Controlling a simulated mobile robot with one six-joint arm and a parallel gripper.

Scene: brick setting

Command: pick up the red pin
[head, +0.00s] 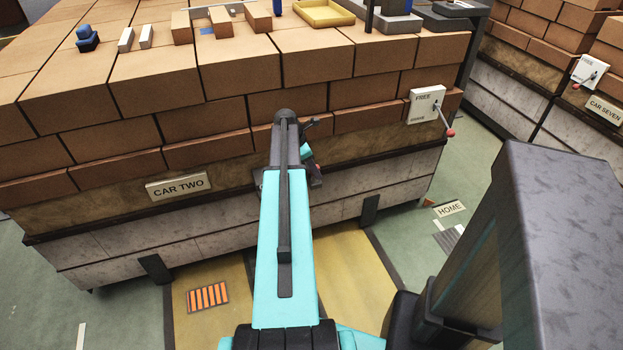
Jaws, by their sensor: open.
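I cannot make out a separate red pin for certain. A pale rod with a red end (450,132) sticks out of a white plate marked FREE (426,104) at the right end of the near brick stack. My teal arm reaches forward to the near face of that stack. My gripper (314,172) is small and mostly hidden behind the arm's end, low against the stack's side. It is open, and I see nothing held in it. It is well to the left of the red-ended rod.
The brick-loaded car labelled CAR TWO (178,186) fills the view ahead. On top are a blue piece (87,38), loose bricks (222,22) and a yellow tray (324,13). CAR SEVEN (603,109) stands at right. Floor near the HOME label (450,209) is open.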

